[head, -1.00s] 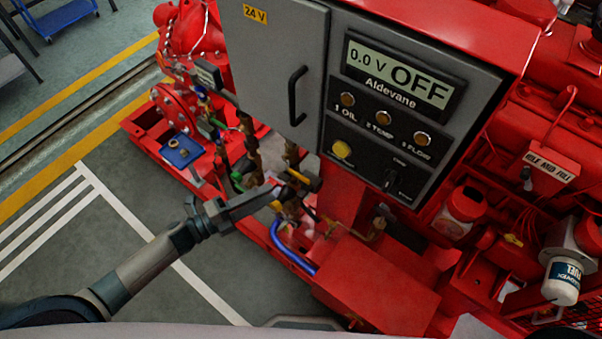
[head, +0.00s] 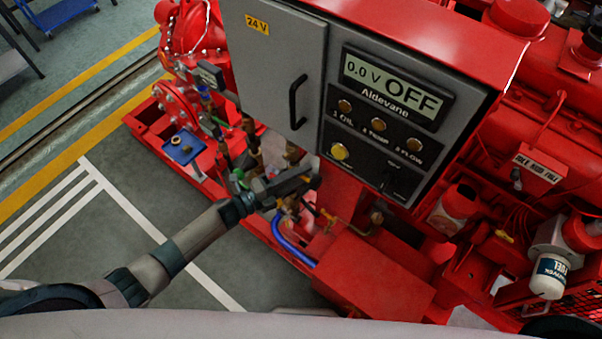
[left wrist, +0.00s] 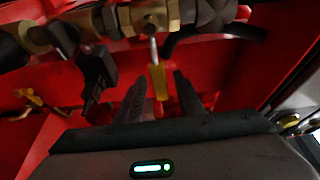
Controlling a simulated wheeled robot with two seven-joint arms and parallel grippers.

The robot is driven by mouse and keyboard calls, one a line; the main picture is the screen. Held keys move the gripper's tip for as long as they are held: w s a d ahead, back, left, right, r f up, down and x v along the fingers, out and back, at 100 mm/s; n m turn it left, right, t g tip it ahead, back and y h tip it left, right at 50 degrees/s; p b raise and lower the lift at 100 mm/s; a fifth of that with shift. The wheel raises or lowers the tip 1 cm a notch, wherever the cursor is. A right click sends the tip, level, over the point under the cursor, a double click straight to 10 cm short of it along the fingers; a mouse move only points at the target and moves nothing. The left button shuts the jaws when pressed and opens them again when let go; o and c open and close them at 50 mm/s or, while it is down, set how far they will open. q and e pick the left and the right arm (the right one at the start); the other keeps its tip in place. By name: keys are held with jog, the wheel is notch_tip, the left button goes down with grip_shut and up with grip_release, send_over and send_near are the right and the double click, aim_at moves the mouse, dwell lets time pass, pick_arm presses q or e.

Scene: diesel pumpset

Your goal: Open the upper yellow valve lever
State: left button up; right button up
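A yellow valve lever (left wrist: 158,82) hangs from a brass valve body (left wrist: 149,17) on a horizontal pipe in the left wrist view. My left gripper (left wrist: 160,88) is open, with one finger on each side of this lever and a gap visible on both sides. In the head view my left gripper (head: 308,183) reaches into the pipework below the grey control cabinet and hides the lever there. A second yellow lever (left wrist: 36,98) shows at the left of the left wrist view. My right gripper is not in view.
The grey control cabinet (head: 270,70) with its black door handle (head: 297,102) is just above my left gripper. A blue hose (head: 290,245) and red box (head: 375,280) lie below and right. A black fitting (left wrist: 97,72) hangs left of the fingers. The floor at left is clear.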

pick_arm(q)
grip_shut()
